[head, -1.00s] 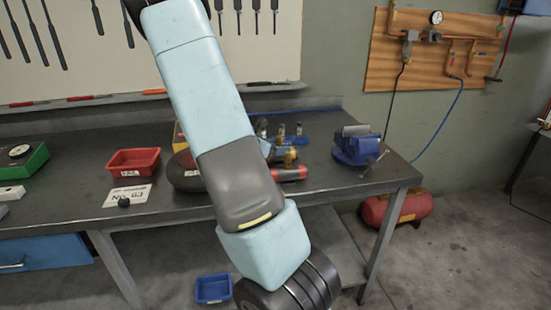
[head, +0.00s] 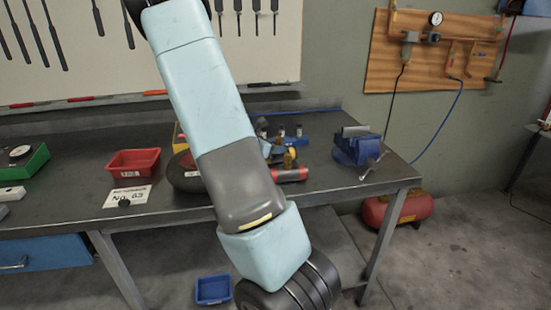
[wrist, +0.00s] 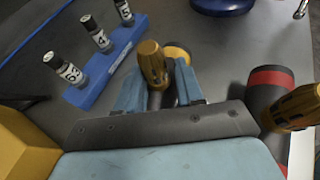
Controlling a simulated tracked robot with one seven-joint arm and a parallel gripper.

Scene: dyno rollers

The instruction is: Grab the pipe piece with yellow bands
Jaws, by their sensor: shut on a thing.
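The pipe piece with yellow bands (wrist: 177,54) is a dark tube with a yellow end and a brass, knob-like part standing up from it. In the wrist view it lies between the pale blue fingers of my gripper (wrist: 158,90), which are shut on it. Its lower part is hidden by the fingers and the gripper body. In the head view it shows (head: 289,160) just right of my arm, over the bench; my arm hides most of the gripper there.
A red-banded pipe piece (wrist: 269,78) lies close on the right, also with a brass part. A blue rack (wrist: 108,62) with several labelled vials stands on the left. A blue vise (head: 357,147), a red bin (head: 133,162) and the dark bench (head: 330,185) are around.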

